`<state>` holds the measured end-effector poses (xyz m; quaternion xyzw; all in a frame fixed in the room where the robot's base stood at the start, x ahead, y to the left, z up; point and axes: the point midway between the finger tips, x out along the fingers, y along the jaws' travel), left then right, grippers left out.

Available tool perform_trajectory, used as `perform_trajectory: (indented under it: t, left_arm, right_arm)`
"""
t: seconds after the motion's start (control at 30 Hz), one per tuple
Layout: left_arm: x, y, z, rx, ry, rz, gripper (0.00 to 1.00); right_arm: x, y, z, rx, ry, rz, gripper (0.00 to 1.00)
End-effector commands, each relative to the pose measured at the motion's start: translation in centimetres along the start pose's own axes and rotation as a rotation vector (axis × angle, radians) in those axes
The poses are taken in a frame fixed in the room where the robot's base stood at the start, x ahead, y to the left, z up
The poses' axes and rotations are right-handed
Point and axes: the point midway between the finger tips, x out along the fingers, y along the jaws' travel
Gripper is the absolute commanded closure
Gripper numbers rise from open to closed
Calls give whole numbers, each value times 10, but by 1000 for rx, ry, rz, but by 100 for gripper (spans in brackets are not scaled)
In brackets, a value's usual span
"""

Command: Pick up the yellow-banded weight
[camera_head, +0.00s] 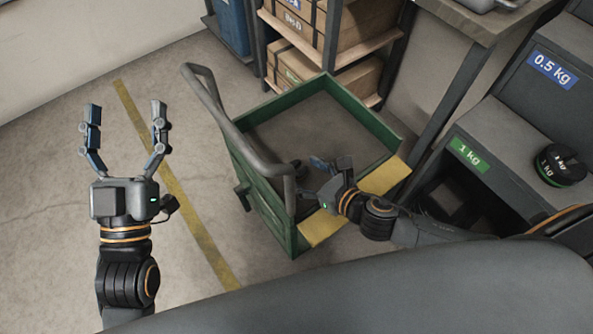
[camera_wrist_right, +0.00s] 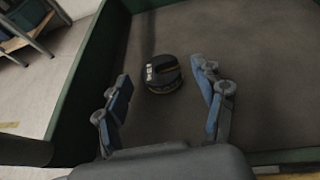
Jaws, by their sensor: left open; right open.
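A dark round slotted weight (camera_wrist_right: 162,76) lies on the floor of the green cart (camera_wrist_right: 86,75). A dull yellowish band shows faintly on its side, and its label is too small to read. In the head view only a dark bit of it (camera_head: 297,164) shows beside the cart's handle. My right gripper (camera_head: 310,178) reaches into the cart (camera_head: 262,190) over its near right edge. It is open and empty, and in the right wrist view the weight shows between and beyond its fingertips. My left gripper (camera_head: 126,107) is open and empty above the floor, left of the cart.
The cart's grey handle (camera_head: 215,100) rises on its left side. A dark shelf unit labelled 1 kg (camera_head: 470,155) and 0.5 kg (camera_head: 553,70) stands at right, with green-banded weights (camera_head: 560,167) on it. A rack with boxes (camera_head: 345,30) stands behind. The left floor is clear.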

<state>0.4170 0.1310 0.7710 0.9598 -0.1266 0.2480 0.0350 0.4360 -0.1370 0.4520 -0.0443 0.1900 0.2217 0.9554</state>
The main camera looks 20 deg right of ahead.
Motion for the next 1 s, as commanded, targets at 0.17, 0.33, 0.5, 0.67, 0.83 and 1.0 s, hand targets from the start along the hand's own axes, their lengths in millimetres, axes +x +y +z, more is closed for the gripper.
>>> perform_trajectory:
  t: [0.17,0.33,0.5,0.67,0.83,1.0]
  left_arm:
    - [-3,3,-24,-6,143,6,21]
    - [-4,4,-33,-8,187,8,21]
    - [-4,4,-33,-8,186,8,21]
    - [-4,4,-33,-8,185,7,21]
    - [-4,4,-32,-7,185,7,21]
    - [-4,4,-32,-7,185,7,21]
  right_arm:
    - [19,0,-1,1,-2,0,31]
    - [24,0,-1,1,1,0,31]
    - [24,0,-1,1,1,0,31]
    - [23,0,-1,1,1,0,62]
    - [23,0,-1,1,1,0,96]
    - [23,0,0,1,-1,1,99]
